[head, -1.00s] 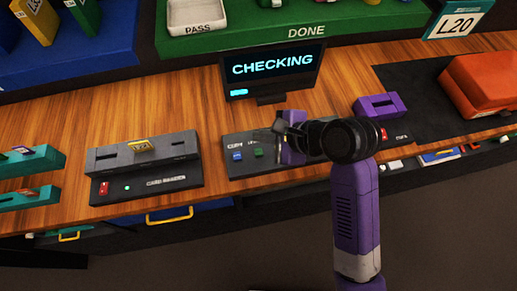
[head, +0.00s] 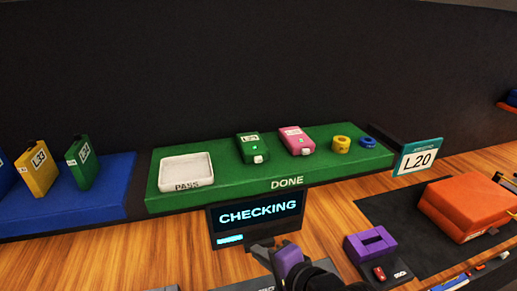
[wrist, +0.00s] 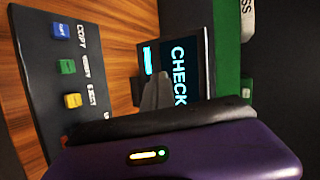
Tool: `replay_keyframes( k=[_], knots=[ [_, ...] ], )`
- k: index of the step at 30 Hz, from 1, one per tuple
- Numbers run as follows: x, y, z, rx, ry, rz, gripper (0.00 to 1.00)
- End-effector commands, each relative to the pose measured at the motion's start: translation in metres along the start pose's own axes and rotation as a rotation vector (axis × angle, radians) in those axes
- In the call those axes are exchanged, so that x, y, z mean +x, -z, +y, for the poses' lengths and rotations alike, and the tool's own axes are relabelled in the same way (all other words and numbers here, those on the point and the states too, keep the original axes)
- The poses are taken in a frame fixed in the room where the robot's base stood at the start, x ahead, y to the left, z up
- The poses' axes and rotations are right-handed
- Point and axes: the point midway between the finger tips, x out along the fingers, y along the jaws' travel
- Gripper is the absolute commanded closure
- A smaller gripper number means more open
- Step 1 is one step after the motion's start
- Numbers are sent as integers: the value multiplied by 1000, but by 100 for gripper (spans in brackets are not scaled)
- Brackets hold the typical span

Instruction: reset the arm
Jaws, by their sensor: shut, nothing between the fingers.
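My gripper (head: 264,251) is at the bottom of the head view, just below the lit screen (head: 255,213), which reads CHECKING. Its fingers are closed together and empty. In the wrist view the grey fingertips (wrist: 157,92) stand in front of the same screen (wrist: 180,72), with the purple hand and its small lights below. Whether the fingertips touch anything cannot be seen, but they look apart from the screen. The rest of my arm runs out of the head view at the bottom.
A dark panel with blue, green and yellow buttons (wrist: 69,67) is at the left of the wrist view. The green DONE shelf (head: 230,190) holds a white PASS tray (head: 186,160) and several small items. A purple frame-shaped block (head: 371,244) and orange case (head: 468,208) are right.

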Motion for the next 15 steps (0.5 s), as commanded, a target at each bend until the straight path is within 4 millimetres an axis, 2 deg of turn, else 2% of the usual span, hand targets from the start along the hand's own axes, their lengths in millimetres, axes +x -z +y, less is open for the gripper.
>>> replay_keyframes(
  k=[5, 7, 15],
  knots=[
    [-30, 25, 23, -291, 126, 198, 100],
    [-48, 32, 36, -406, 150, 283, 100],
    [-131, 38, 94, -816, 126, 572, 100]
  ],
)
